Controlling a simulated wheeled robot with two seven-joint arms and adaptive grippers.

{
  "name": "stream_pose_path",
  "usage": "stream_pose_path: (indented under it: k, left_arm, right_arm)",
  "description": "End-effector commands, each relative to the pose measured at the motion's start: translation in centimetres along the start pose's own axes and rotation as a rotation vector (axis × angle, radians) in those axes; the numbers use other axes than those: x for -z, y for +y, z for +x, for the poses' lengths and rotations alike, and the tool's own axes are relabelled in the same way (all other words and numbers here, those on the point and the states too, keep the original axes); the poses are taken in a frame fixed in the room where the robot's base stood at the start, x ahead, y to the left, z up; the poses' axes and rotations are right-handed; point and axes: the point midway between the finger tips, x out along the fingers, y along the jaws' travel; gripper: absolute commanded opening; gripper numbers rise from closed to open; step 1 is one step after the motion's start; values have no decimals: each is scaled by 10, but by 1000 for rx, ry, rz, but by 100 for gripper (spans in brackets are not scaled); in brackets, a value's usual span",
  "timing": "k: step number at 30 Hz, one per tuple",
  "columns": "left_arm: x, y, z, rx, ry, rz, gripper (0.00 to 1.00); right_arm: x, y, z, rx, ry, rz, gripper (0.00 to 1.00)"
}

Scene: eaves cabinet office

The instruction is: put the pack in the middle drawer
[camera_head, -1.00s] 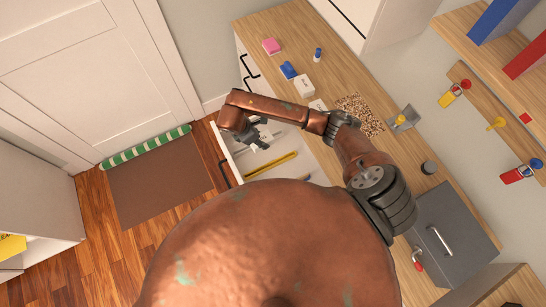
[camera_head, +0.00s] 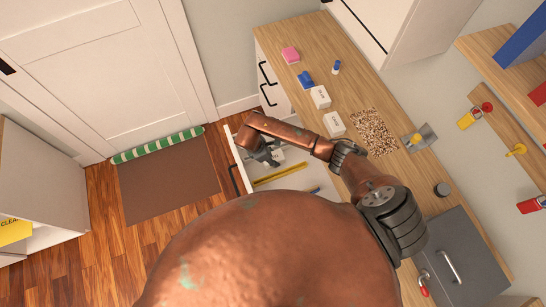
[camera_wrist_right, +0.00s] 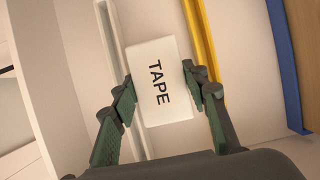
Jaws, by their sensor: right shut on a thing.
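The pack is a white box marked TAPE (camera_wrist_right: 160,80), seen between the fingers of my right gripper (camera_wrist_right: 163,92) in the right wrist view. The fingers are shut on its two sides. In the head view my right gripper (camera_head: 266,153) is over an open white drawer (camera_head: 232,158), with the white pack (camera_head: 279,156) partly showing beside the fingers. I cannot tell whether the pack touches the drawer floor. Two closed drawer fronts with black handles (camera_head: 268,95) are farther back. My left gripper is not in view.
The drawer holds a yellow bar (camera_wrist_right: 201,50) and a blue bar (camera_wrist_right: 285,65), right of the pack in the wrist view.

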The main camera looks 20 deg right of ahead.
Motion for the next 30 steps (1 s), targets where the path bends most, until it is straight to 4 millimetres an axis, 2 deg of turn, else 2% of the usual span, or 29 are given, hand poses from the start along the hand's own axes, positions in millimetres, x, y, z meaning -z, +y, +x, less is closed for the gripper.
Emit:
stream_pose_path:
  k: [17,18,25,30]
  left_arm:
    - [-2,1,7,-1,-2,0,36]
    - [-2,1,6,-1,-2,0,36]
    - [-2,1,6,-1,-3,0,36]
    - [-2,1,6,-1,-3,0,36]
  right_arm:
    - [4,0,11,0,-1,0,15]
    - [4,0,11,0,-1,0,42]
    - [4,0,11,0,-1,0,58]
    - [4,0,11,0,-1,0,59]
